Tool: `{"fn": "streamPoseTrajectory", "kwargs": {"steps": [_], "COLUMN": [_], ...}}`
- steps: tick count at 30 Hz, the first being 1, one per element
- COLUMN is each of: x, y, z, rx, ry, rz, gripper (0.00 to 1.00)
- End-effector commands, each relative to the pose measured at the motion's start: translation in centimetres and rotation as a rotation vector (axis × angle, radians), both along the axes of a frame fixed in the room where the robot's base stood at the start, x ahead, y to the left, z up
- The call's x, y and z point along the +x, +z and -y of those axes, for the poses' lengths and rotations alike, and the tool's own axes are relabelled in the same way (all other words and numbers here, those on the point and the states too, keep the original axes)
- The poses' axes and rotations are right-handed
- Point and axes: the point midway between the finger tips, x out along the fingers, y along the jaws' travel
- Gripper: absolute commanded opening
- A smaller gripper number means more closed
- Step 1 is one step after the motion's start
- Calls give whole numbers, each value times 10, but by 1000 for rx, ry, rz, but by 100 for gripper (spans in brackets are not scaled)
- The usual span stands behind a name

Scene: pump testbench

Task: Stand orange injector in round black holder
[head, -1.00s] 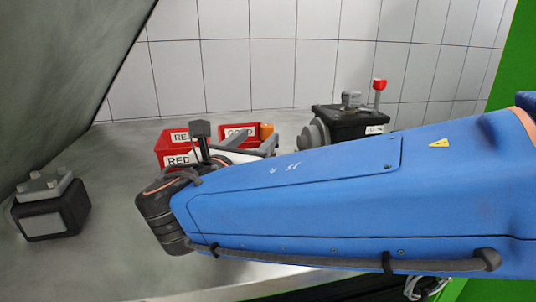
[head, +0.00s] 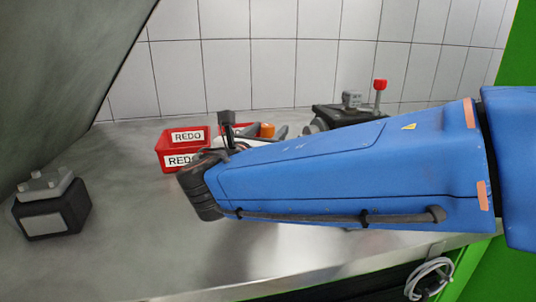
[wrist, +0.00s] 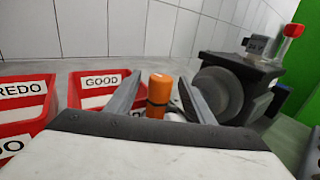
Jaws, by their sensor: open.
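The orange injector (wrist: 159,90) stands upright in the wrist view, between and beyond my gripper's fingers. It has a dark band below its orange top. Its orange top also shows in the head view (head: 267,130), just behind my gripper. My gripper (wrist: 154,88) is open and empty, its two grey fingers spread on either side of the injector in the picture. Whether the fingers reach around it I cannot tell. The injector's lower end is hidden by my gripper's body. I cannot make out the round black holder.
A red REDO bin (head: 185,150) and a red GOOD bin (wrist: 98,88) stand left of the injector. A black machine with a round grey front (wrist: 222,92) and a red-topped lever stands close on the right. A black box (head: 52,208) is at the bench's far left.

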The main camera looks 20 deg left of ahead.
Motion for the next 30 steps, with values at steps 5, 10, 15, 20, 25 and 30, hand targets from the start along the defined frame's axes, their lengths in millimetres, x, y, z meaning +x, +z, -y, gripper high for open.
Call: {"fn": "streamPoseTrajectory", "kwargs": {"steps": [5,10,15,20,25,30], "x": [0,0,0,-1,-1,-1], "y": [0,0,0,4,25,56], "z": [0,0,0,0,0,0], "rx": [0,0,0,1,4,4], "ry": [0,0,0,0,0,0], "rz": [0,0,0,1,1,1], "gripper": [31,0,0,0,0,0]}}
